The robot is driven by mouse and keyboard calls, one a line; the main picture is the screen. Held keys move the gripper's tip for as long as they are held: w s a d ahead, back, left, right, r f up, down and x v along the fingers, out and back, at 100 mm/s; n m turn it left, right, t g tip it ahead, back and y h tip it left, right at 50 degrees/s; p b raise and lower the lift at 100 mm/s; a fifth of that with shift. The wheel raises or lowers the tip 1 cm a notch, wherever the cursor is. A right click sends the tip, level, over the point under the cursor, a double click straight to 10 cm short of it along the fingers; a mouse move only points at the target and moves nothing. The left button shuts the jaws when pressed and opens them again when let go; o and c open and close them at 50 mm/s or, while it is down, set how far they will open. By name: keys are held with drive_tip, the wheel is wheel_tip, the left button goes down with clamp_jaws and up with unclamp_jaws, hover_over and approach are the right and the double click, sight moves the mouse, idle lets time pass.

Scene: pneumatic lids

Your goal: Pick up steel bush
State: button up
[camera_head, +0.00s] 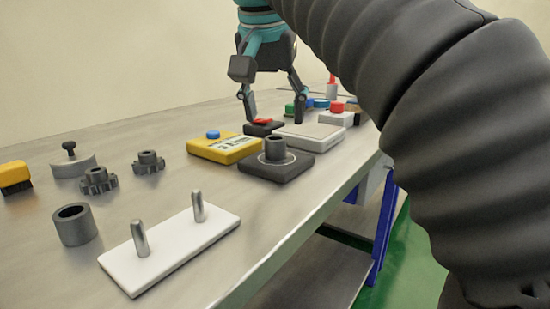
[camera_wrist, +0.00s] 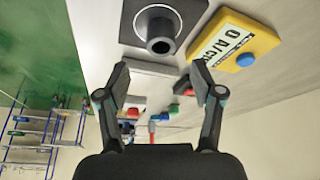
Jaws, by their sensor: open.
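A grey hollow cylinder (camera_head: 75,225), which looks like a steel bush, stands upright on the table at the front left. A second dark hollow cylinder (camera_head: 275,148) stands on a black square plate (camera_head: 268,168); this cylinder also shows in the wrist view (camera_wrist: 158,30). I cannot tell for certain which one is the steel bush. My gripper (camera_head: 272,118) is open, beyond the black plate in the head view, with nothing held between its fingers. It also shows in the wrist view (camera_wrist: 160,84), where the cylinder lies ahead of the fingertips and apart from them.
A yellow box with a blue button (camera_head: 212,134) sits beside the plate. A white plate with two steel pins (camera_head: 170,245) lies at the front. Gears (camera_head: 98,180), a grey knobbed weight (camera_head: 74,163) and several coloured items stand around. The table's right edge is close.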

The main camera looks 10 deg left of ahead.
sight(275, 139)
drive_tip(key=shift+s+b+x, duration=0.2)
drive_tip(key=shift+b+x, duration=0.45)
drive_tip(key=shift+x, duration=0.8)
drive_tip(key=shift+s+b+x, duration=0.2)
drive_tip(key=shift+b+x, duration=0.45)
drive_tip(key=shift+x, duration=0.8)
drive_tip(key=shift+a+f, duration=0.1)
clamp_jaws()
